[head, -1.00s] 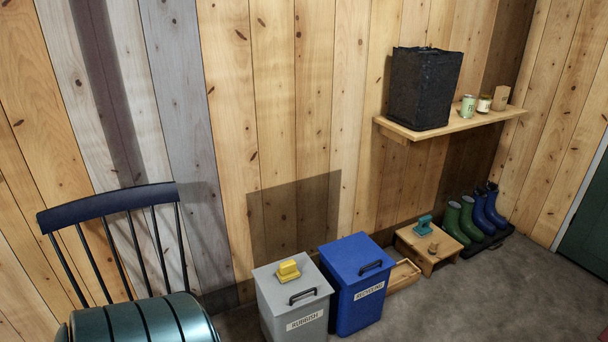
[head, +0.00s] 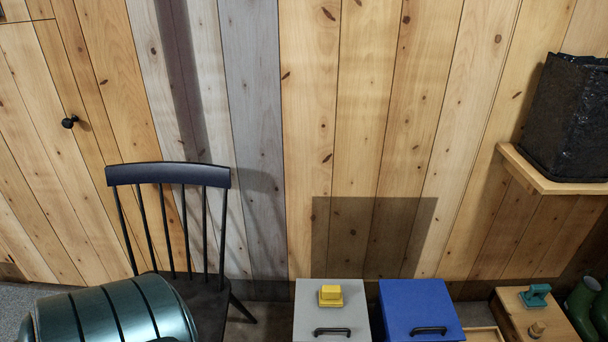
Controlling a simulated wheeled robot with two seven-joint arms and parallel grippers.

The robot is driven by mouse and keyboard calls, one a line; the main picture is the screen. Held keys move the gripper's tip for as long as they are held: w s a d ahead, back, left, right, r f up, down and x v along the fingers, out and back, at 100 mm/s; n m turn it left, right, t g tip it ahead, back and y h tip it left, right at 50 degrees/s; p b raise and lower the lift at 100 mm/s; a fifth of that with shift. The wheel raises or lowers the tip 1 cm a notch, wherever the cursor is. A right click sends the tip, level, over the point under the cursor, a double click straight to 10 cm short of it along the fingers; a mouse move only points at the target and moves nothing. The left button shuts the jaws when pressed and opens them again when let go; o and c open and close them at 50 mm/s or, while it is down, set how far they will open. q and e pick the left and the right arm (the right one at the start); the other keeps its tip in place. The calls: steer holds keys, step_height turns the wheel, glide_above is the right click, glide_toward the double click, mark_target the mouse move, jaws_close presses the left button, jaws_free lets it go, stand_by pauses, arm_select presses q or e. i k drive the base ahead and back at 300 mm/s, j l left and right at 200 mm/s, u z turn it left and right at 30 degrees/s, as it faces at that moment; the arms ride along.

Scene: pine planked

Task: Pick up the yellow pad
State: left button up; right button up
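The yellow pad (head: 330,295) is a small yellow block on a wider yellow base. It rests on the grey lid of the rubbish bin (head: 308,318), behind the lid's black handle, at the bottom middle of the head view. Neither of my grippers shows in this view, and nothing touches the pad.
A blue bin (head: 418,305) stands right of the grey one. A dark chair (head: 168,174) stands to the left, with a teal ribbed cylinder (head: 105,312) in front.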

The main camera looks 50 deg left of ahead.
mark_target(329, 295)
steer(key=i+u, duration=0.7)
steer(key=i+l+u, duration=0.15)
steer(key=u, duration=0.2)
